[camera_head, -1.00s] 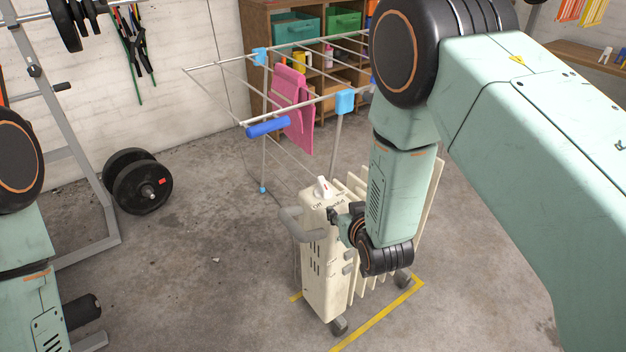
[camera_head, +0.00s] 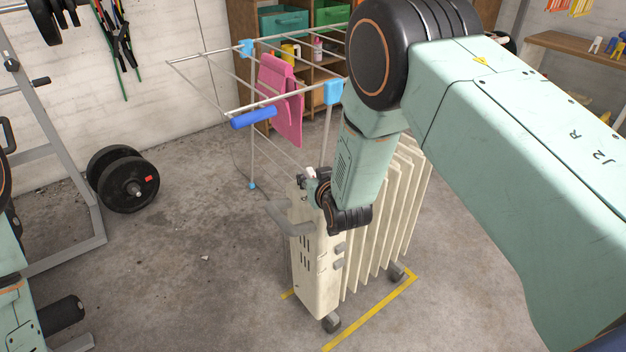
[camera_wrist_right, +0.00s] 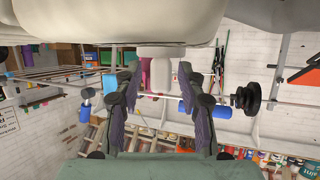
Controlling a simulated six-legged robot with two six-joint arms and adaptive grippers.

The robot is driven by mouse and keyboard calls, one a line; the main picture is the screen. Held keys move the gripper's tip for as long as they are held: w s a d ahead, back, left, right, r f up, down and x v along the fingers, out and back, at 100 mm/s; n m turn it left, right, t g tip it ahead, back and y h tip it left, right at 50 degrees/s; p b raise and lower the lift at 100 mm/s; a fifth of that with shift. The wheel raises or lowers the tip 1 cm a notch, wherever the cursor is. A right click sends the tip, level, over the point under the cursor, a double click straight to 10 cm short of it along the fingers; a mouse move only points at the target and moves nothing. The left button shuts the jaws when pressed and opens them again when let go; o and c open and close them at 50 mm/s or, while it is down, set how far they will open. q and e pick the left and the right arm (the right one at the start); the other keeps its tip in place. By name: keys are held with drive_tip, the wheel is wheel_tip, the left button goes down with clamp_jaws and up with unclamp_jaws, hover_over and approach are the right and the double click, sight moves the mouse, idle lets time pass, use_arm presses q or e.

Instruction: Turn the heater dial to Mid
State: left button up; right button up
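The cream oil heater (camera_head: 312,270) stands on the floor in the middle of the head view. Its white dial (camera_head: 309,172) on the top front is mostly hidden behind my right gripper (camera_head: 308,182), so its setting and labels cannot be read. In the right wrist view the pale dial (camera_wrist_right: 155,72) shows between the two fingers of my right gripper (camera_wrist_right: 158,72). The fingers are open, one on each side of the dial, with a visible gap to each. My left arm is at the left edge of the head view; its gripper is out of view.
A drying rack (camera_head: 220,54) with a pink cloth (camera_head: 280,98) stands just behind the heater. Grey handle (camera_head: 290,220) sticks out at the heater's front. Yellow tape (camera_head: 375,310) marks the floor. Dumbbell weights (camera_head: 128,182) and a metal rack stand left; floor between is clear.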

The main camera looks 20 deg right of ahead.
drive_tip(key=shift+w+f, duration=0.1)
drive_tip(key=shift+w, duration=0.1)
clamp_jaws()
idle(0.3)
